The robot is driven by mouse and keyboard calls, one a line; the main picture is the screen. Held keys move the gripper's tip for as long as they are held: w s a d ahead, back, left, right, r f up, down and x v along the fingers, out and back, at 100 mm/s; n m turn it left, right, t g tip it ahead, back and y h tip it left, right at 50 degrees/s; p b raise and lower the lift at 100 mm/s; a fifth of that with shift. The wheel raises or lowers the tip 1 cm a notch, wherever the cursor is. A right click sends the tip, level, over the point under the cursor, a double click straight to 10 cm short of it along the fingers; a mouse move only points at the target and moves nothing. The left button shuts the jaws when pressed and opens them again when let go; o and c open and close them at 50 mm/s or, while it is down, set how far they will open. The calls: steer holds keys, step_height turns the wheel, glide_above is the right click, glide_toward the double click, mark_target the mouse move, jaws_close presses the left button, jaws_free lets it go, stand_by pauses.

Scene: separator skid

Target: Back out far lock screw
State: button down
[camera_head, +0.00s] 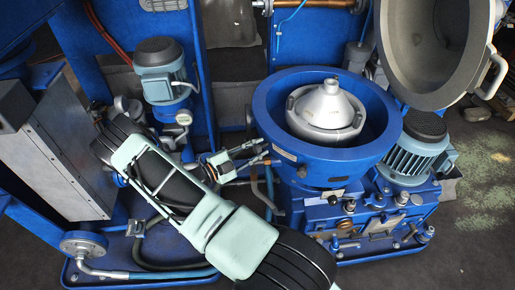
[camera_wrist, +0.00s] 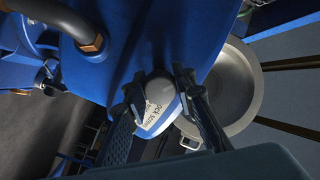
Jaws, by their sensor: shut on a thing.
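The lock screw (camera_wrist: 158,90) shows in the wrist view as a pale rounded piece against the blue separator frame (camera_wrist: 130,50). A pale label (camera_wrist: 156,112) with partly readable text ending in "screw" is beside it. My gripper (camera_wrist: 158,93) has its two dark fingers on either side of the screw and is shut on it. In the head view my gripper (camera_head: 250,152) is at the left side of the blue separator bowl housing (camera_head: 265,115). The screw itself is not clear there, and its thread is hidden.
A grey conical bowl top (camera_head: 328,102) sits inside the housing. The open grey lid (camera_head: 430,50) stands at the upper right. A blue motor (camera_head: 415,145) is right of the housing, and a pump motor (camera_head: 160,70) stands behind my arm. Pipes and hoses run below my gripper.

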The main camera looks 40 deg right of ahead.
steer(key=shift+n, duration=0.5)
steer(key=c, duration=1.6)
jaws_free()
steer(key=a, duration=1.2)
steer(key=shift+w, duration=0.35)
